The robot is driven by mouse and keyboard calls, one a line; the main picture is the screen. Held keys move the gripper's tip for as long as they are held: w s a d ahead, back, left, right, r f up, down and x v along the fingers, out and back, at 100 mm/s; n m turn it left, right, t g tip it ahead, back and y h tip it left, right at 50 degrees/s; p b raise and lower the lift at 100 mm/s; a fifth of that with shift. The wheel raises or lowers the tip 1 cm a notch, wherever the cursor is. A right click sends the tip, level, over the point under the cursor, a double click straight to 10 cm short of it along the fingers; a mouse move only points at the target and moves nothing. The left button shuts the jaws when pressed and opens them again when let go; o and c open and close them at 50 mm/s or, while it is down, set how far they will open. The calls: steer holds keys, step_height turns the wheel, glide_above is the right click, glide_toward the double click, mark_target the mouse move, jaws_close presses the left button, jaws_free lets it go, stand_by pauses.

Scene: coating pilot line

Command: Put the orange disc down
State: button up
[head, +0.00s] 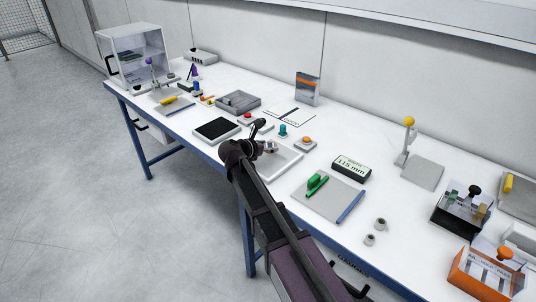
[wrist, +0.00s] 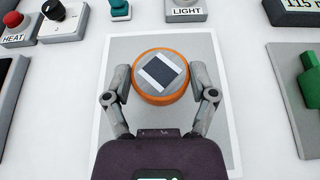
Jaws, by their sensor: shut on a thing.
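The orange disc (wrist: 161,76) has an orange rim and a grey top with a dark and white patch. It sits between the two fingers of my gripper (wrist: 161,88) in the wrist view, and both fingertips press on its sides. Beneath it in that view is a light grey rectangular plate with a pale border (wrist: 118,52). In the head view my gripper (head: 263,142) is over the plate (head: 285,163) near the front edge of the bench. My arm hides part of the plate. I cannot tell whether the disc touches the plate.
Behind the plate are a teal knob (head: 282,131), the LIGHT box (wrist: 186,10) and a red HEAT button (wrist: 14,20). A dark display block (head: 351,167) and a grey mat (head: 325,198) with a green tool lie to the right. A black pad (head: 217,130) lies left.

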mark_target(268, 158)
steer(key=shift+f+b, duration=1.55)
steer(key=shift+f, duration=0.15)
steer(key=shift+f, duration=0.15)
steer(key=o, duration=1)
steer(key=shift+r, duration=0.3)
steer(key=p+v, duration=0.4)
steer(key=v, duration=0.8)
steer(key=shift+p, duration=0.35)
